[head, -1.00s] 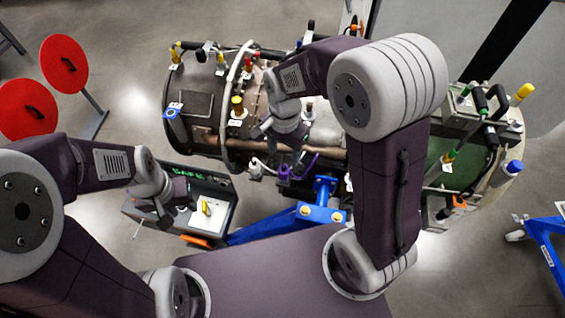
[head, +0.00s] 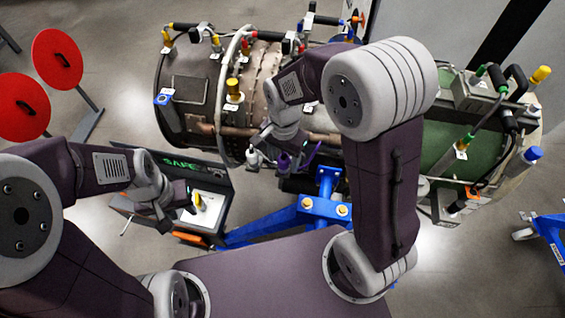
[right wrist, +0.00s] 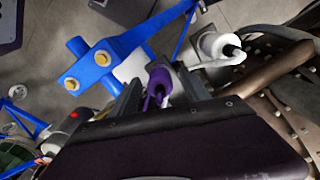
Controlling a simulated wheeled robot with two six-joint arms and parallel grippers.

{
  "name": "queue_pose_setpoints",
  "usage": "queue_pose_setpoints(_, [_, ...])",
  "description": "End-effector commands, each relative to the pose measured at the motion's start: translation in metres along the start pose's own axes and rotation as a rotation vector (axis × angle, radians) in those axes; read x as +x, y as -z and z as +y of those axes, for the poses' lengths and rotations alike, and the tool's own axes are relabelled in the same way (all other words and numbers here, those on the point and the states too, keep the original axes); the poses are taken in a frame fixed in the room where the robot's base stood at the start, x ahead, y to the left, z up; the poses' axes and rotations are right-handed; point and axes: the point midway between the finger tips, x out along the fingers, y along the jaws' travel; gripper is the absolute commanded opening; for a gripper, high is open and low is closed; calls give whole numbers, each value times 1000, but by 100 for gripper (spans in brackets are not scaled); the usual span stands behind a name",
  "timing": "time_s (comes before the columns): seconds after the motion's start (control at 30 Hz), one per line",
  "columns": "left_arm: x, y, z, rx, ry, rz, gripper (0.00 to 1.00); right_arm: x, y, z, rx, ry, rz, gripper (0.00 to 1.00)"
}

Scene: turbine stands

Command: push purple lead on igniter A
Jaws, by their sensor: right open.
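The purple lead (head: 283,163) is at the lower front side of the turbine, right by the fingers of my right gripper (head: 288,148). In the right wrist view the purple lead (right wrist: 158,82) stands between the two spread fingers, with a loop at its near end. My right gripper is open; contact with the lead cannot be told. The fitting under the purple lead is mostly hidden, and no igniter label is readable. A white fitting with a white lead (right wrist: 215,45) is beside it. My left gripper (head: 176,203) is over the grey box; its finger gap is unclear.
The grey box (head: 216,222) has a lid marked SAFE and a yellow-handled piece (head: 198,203). A blue stand (head: 312,207) is under the turbine (head: 190,90). A copper pipe (right wrist: 262,78) runs close beside the white fitting. Two red discs (head: 57,59) stand at far left.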

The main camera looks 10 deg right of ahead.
Motion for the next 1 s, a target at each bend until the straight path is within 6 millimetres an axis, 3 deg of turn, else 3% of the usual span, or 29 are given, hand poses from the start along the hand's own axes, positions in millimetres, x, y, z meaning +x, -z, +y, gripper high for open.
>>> queue_pose_setpoints(0.63, [-6,1,0,0,0,0,36,0,0,0,0,0,0,55])
queue_pose_setpoints(0.67, [-6,1,0,0,0,0,36,0,0,0,0,0,0,49])
queue_pose_setpoints(0.83, [-6,1,0,0,0,0,36,0,0,0,0,0,0,2])
queue_pose_setpoints(1.0, [-6,1,0,0,0,0,36,0,0,0,0,0,0,0])
